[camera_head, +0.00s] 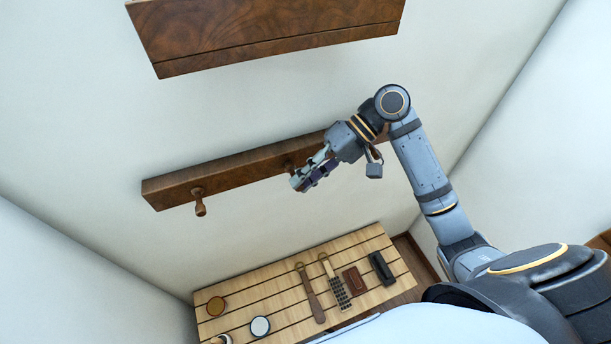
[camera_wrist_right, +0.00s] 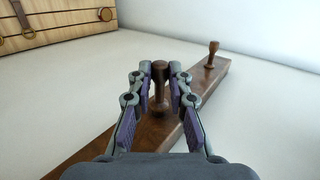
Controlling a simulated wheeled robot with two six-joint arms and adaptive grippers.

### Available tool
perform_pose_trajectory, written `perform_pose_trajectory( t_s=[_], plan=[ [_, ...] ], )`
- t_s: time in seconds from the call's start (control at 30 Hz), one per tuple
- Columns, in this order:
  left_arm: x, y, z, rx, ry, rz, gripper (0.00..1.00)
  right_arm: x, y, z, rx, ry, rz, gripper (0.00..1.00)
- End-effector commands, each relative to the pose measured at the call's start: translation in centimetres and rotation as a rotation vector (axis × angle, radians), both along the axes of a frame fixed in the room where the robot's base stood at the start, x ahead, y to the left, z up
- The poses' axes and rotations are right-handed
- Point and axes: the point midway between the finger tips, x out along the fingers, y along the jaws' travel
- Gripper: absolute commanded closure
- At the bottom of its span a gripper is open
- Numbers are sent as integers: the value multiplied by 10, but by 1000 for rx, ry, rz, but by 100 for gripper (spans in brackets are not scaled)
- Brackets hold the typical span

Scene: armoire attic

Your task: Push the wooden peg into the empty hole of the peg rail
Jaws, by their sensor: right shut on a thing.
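The brown wooden peg rail (camera_head: 240,172) is fixed on the pale wall and slants up to the right. It also shows in the right wrist view (camera_wrist_right: 212,78). A wooden peg (camera_head: 199,204) sticks out near its left end, and it shows beyond my fingers in the wrist view (camera_wrist_right: 212,52). My right gripper (camera_head: 300,182) is at the rail's middle, shut on another wooden peg (camera_wrist_right: 159,72). The held peg's head stands between the fingertips and its lower end meets the rail. I cannot tell how deep it sits. The hole is hidden. My left gripper is out of view.
A dark wooden cabinet or shelf (camera_head: 265,30) is on the wall above. Wall around the rail is clear.

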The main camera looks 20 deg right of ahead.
Motion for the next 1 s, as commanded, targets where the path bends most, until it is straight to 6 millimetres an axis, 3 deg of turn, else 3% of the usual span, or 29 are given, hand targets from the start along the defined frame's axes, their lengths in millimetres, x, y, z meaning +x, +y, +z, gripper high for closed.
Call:
perform_pose_trajectory(
  t_s=[0.6, 0.63, 0.8, 1.0],
  plan=[
    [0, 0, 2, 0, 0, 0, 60, 15, 1, 0, 0, 0, 0, 100],
    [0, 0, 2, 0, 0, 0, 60, 15, 1, 0, -1, 0, 0, 78],
    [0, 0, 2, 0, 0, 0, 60, 15, 0, 0, -1, 0, 0, 55],
    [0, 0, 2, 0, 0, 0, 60, 15, 0, 0, 0, 0, 0, 55]
  ],
)
